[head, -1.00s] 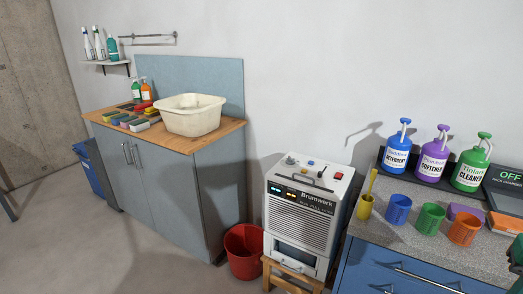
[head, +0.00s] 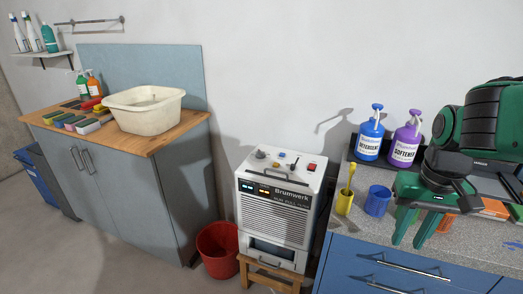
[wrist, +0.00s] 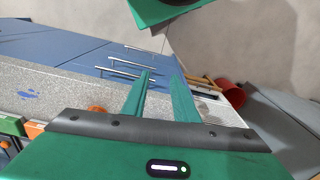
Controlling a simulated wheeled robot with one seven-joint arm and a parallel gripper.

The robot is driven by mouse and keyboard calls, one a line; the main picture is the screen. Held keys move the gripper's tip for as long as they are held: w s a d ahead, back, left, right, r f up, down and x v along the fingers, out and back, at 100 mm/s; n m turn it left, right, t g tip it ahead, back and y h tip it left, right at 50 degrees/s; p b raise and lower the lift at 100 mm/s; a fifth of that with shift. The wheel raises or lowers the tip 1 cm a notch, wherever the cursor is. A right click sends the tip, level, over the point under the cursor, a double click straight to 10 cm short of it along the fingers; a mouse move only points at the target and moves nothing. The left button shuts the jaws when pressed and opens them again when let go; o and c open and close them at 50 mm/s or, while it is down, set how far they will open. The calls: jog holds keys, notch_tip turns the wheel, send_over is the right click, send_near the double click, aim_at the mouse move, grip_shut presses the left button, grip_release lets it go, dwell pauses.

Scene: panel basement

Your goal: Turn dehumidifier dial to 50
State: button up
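The white Brumwerk dehumidifier (head: 276,208) stands on a small wooden stool (head: 268,274) between the wooden-topped cabinet and the blue counter. Its top carries a grey round dial (head: 260,154), small knobs, a dark handle and a red switch (head: 311,166). The dial's numbers are too small to read. My green gripper (head: 410,240) hangs over the front of the blue counter, to the right of the dehumidifier and apart from it. In the wrist view its two fingers (wrist: 162,98) are spread with nothing between them.
A red bucket (head: 218,250) stands left of the stool. The counter (head: 345,235) holds a yellow cup (head: 344,204), a blue cup (head: 377,201), and detergent (head: 370,138) and softener (head: 405,143) bottles. A cream basin (head: 145,110) sits on the left cabinet. The floor in front is clear.

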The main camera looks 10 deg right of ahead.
jog(key=w+a+r+n+t, duration=0.1)
jog(key=w+a+n+t, duration=0.15)
jog(key=w+a, duration=0.45)
jog(key=w+a+r+n+t, duration=0.1)
jog(key=w+a+r+n, duration=0.15)
jog(key=w, duration=0.85)
jog(key=n, duration=0.3)
send_over(261, 152)
jog(key=s, duration=0.4)
notch_tip(261, 152, down, 5)
jog(key=shift+t+y, duration=0.25)
jog(key=shift+y, duration=0.15)
jog(key=x, duration=1)
jog(key=shift+s+d+f, duration=0.1)
jog(key=shift+d, duration=0.15)
jog(key=shift+c, duration=0.4)
